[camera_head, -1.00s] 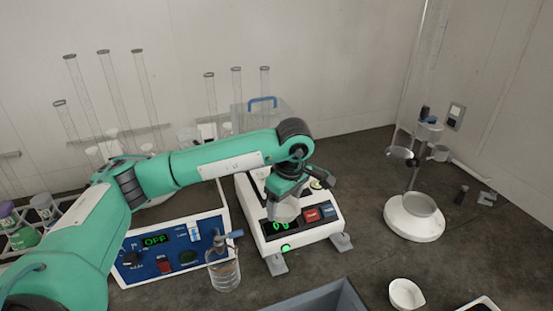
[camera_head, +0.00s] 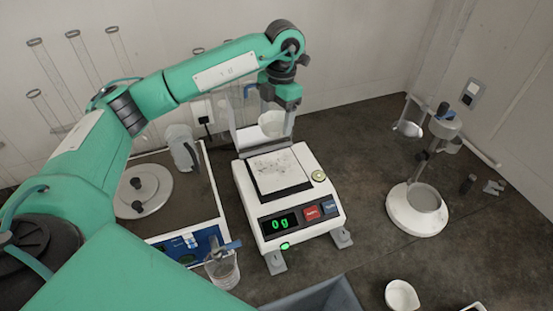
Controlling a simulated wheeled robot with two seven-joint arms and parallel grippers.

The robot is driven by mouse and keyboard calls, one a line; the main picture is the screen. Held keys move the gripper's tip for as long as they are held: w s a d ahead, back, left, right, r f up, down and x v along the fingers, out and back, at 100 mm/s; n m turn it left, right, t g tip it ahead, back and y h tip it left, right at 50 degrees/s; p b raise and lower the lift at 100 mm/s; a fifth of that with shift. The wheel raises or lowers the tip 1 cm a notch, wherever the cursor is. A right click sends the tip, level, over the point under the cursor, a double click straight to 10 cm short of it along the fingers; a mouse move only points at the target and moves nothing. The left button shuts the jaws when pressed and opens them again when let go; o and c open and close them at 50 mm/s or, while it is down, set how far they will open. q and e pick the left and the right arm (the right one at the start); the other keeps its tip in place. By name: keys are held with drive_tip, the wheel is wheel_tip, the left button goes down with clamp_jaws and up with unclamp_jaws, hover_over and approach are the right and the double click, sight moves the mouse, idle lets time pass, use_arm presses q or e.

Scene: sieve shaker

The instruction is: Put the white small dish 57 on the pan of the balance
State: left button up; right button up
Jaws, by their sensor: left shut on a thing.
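My left gripper (camera_head: 277,112) is shut on a small white dish (camera_head: 271,124). It holds the dish up at the back of the balance (camera_head: 262,207), behind and above the pan as seen here. No number can be read on the dish. The square, pale pan (camera_head: 278,168) of the balance is bare, with grey marks on its surface. The display (camera_head: 280,223) reads 0 g. My right gripper is out of view.
Another white dish (camera_head: 402,295) stands on the bench at the front right. A white stand with a ring base (camera_head: 417,209) is right of the balance. A glass bottle (camera_head: 222,270) and a blue-fronted device (camera_head: 186,245) are left. A grey tray (camera_head: 318,296) is in front.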

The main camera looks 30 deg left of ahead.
use_arm(q)
wheel_tip(320, 180, down, 18)
drive_tip(key=p, duration=0.5)
drive_tip(key=shift+r, duration=0.2)
drive_tip(key=shift+f, duration=0.1)
drive_tip(key=shift+s+f, duration=0.1)
drive_tip(key=shift+f, duration=0.1)
drive_tip(key=o, duration=1)
drive_tip(key=shift+c, duration=0.2)
drive_tip(key=shift+r, duration=0.1)
